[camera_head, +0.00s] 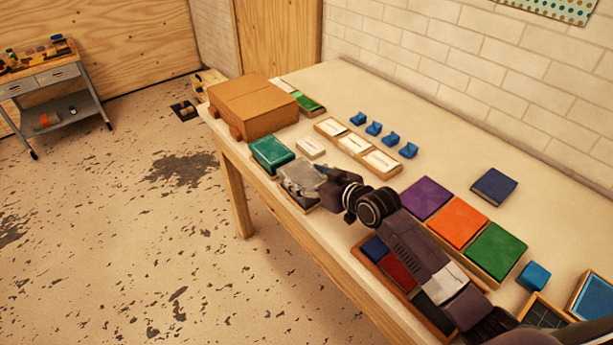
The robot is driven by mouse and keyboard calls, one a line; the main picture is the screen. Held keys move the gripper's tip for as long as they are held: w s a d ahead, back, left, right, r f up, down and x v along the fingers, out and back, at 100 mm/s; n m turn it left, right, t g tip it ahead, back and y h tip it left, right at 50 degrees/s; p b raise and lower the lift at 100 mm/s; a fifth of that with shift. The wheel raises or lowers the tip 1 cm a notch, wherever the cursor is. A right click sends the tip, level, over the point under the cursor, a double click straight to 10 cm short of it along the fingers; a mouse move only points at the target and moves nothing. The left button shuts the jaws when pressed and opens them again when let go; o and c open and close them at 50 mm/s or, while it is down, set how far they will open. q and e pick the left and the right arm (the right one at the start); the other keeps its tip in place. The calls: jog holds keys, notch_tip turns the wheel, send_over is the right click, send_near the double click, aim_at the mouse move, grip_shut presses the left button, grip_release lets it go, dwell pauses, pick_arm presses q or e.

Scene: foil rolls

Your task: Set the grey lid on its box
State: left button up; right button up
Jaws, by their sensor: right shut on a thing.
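The grey lid (299,177) is near the front edge of the table, to the right of the teal box. My right gripper (325,176) reaches in from the lower right and is shut on the lid at its right side. A low box (304,204) with a dark inside shows just below the lid and is mostly hidden by the lid and gripper. I cannot tell whether the lid touches the box. My left gripper is not in view.
A teal box (271,154) stands beside the lid, with a brown cardboard box (252,106) behind. Small blue pieces (374,128) and a tray of white cards (381,161) lie beyond. Purple (425,197), orange (458,222) and green (496,250) squares lie right of my arm.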

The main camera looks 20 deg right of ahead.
jog(key=shift+f+b, duration=0.4)
jog(key=shift+f, duration=0.25)
jog(key=o, duration=1.2)
jog(key=v, duration=1.2)
jog(key=shift+r, duration=0.1)
